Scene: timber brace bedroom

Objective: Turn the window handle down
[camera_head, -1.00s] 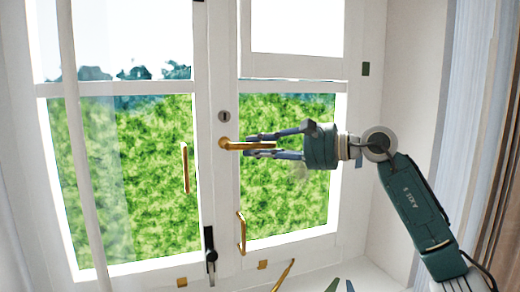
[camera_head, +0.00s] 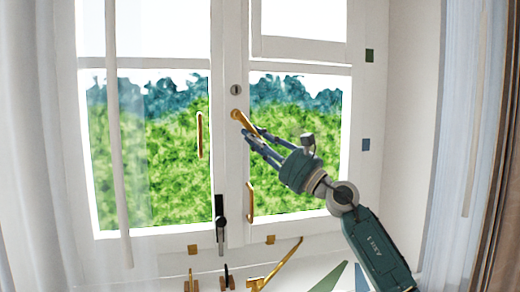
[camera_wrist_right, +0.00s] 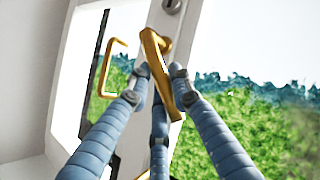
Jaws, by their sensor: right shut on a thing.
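The brass window handle (camera_head: 239,117) sits on the middle frame, below a round keyhole plate (camera_head: 236,90). It slants down to the right from its pivot. My right gripper (camera_head: 256,137) comes from the lower right, with its fingers shut around the free part of the lever. In the right wrist view, the handle (camera_wrist_right: 154,50) runs down between the blue-grey fingers (camera_wrist_right: 160,90). The fingers partly hide the lever. My left gripper is in neither current view.
Two brass pull handles (camera_head: 199,135) (camera_head: 250,202) and a black latch (camera_head: 221,215) are fixed to the window. A brass stay (camera_head: 278,268) and small brass and black pieces are at the sill below. Curtains hang at both sides.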

